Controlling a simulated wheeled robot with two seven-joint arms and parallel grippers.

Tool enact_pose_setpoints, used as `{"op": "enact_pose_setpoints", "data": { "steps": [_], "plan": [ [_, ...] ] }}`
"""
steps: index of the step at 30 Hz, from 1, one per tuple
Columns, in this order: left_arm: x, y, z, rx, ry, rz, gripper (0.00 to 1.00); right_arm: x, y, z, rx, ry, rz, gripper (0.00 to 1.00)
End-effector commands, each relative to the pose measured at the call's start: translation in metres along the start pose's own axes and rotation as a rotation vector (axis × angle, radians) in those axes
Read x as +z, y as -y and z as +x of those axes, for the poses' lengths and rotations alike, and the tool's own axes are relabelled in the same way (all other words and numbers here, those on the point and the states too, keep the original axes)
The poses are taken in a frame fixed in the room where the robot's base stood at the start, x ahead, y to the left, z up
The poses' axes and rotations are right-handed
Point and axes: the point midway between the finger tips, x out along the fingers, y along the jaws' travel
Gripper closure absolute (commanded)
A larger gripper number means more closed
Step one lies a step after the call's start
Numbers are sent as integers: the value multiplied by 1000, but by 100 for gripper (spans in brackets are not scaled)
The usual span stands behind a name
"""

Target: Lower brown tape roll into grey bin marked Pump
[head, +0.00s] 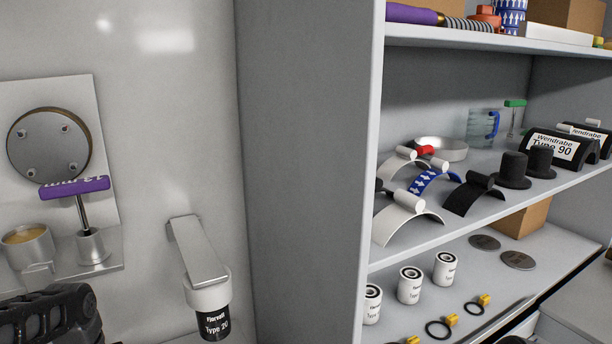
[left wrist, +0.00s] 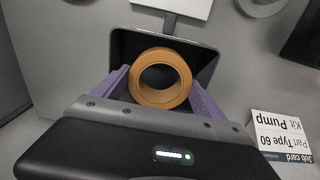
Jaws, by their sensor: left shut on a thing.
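The brown tape roll (left wrist: 160,99) is held between the purple fingers of my left gripper (left wrist: 160,84) in the left wrist view, its round hole facing the camera. Behind it is a dark grey bin (left wrist: 206,60) with an open top; the roll overlaps its opening. I cannot tell how far the roll is above the bin floor. No Pump marking is readable on the bin. A white plate (left wrist: 178,6) by the bin is cut off by the top edge. In the head view, neither roll, bin nor gripper fingertips show. My right gripper is not in view.
A job card (left wrist: 281,135) reading Kit Pump, Part Type 60 lies right of the bin. In the head view, a shelf unit (head: 310,150) stands at right with several parts. A wall-mounted holder (head: 200,260) carries a Type 20 filter (head: 213,325).

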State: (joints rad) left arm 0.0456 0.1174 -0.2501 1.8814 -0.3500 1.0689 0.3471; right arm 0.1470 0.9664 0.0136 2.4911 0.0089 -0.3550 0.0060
Motion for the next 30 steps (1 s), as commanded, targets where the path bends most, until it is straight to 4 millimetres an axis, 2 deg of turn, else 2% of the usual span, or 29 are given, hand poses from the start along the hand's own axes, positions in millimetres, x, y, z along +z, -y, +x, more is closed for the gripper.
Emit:
{"op": "enact_pose_setpoints", "data": {
  "steps": [30],
  "plan": [
    [0, 0, 15, 0, 0, 0, 62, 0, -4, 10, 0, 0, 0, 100]
  ]
}}
